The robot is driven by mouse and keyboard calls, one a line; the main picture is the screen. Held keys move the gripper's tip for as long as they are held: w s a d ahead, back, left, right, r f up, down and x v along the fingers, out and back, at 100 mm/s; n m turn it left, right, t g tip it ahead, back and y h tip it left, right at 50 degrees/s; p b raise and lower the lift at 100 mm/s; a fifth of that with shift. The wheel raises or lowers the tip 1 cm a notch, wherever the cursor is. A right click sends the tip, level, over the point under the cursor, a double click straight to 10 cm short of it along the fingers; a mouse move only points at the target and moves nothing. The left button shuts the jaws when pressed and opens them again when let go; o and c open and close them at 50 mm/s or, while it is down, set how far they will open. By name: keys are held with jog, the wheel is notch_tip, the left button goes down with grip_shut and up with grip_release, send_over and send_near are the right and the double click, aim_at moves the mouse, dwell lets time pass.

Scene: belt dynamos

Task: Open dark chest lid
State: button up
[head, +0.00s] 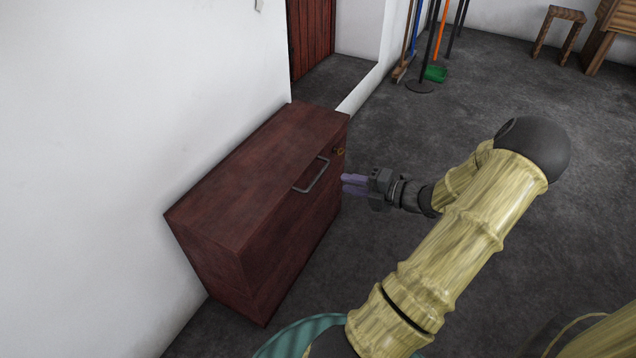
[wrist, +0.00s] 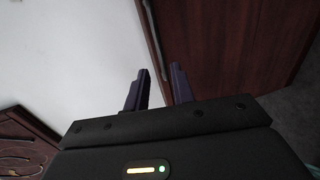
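The dark reddish-brown chest (head: 225,190) stands against the white wall in the head view, with its lid down. A grey metal bar handle (head: 312,176) sits at the chest's upper front edge. My gripper (head: 346,184) is just to the right of the handle, apart from the chest in the head view. In the wrist view, the two dark purple fingers (wrist: 157,88) are spread with an empty gap between them. The chest's dark red panel (wrist: 235,45) fills the upper right there, and the grey handle bar (wrist: 152,35) runs down towards the gap. I cannot tell how far the bar is from the fingertips.
A small brass-coloured lock (head: 339,151) is on the chest's front near the far end. A red wooden door (head: 311,35) is behind the chest. Brooms and a green dustpan (head: 435,74) stand farther back. A wooden stool (head: 562,20) is at the back right. The grey floor between is clear.

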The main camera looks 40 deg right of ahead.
aim_at(318, 176)
jog(key=b+x, duration=0.5)
jog(key=x, duration=0.5)
jog(key=shift+w, duration=0.15)
grip_shut()
